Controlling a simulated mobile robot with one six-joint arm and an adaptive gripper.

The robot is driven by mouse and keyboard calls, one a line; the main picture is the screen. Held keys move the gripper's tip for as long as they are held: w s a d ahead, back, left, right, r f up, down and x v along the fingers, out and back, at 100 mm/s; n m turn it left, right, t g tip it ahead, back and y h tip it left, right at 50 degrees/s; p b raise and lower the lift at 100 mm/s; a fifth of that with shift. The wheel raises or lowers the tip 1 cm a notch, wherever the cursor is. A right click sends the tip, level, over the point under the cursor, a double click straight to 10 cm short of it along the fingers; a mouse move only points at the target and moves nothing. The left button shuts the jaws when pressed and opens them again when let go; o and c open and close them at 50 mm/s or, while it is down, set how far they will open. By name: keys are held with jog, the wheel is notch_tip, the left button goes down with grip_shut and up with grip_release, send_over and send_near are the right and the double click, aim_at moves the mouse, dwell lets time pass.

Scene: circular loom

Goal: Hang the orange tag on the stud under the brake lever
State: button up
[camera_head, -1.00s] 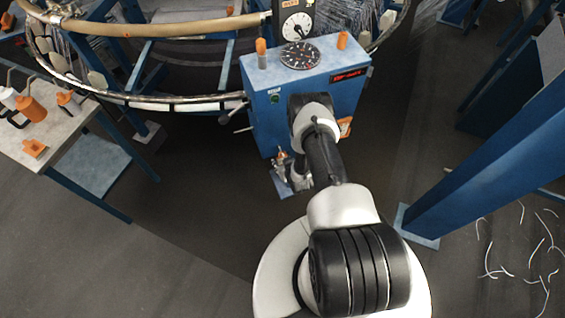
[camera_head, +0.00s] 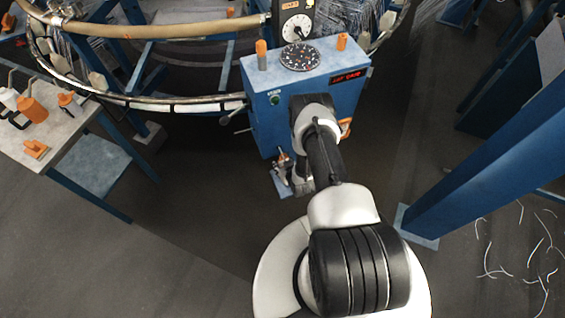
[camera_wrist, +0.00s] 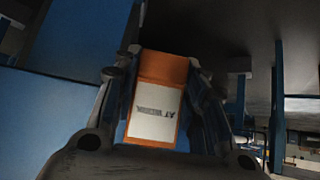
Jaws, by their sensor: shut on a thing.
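In the wrist view my gripper (camera_wrist: 158,100) is shut on the orange tag (camera_wrist: 163,69), which has a white label with dark lettering. In the head view my gripper (camera_head: 282,165) is low in front of the blue control cabinet (camera_head: 300,90), close to its lower left part. The tag is too small to make out clearly there. A lever with a dark knob (camera_head: 224,119), which looks like the brake lever, sticks out from the cabinet's left side. I cannot make out the stud below it.
The loom ring (camera_head: 150,103) curves behind. A blue post (camera_head: 490,160) stands at the right. The floor left of my gripper is clear.

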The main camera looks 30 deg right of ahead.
jog(key=shift+s+a+r+p, duration=0.1)
jog(key=shift+s+p, duration=0.25)
jog(key=shift+s, duration=0.5)
jog(key=shift+s+a+r+p, duration=0.15)
jog(key=shift+s+p, duration=0.25)
jog(key=shift+s, duration=0.45)
jog(key=shift+s+a+r+p, duration=0.1)
jog(key=shift+s+p, duration=0.25)
jog(key=shift+s, duration=0.5)
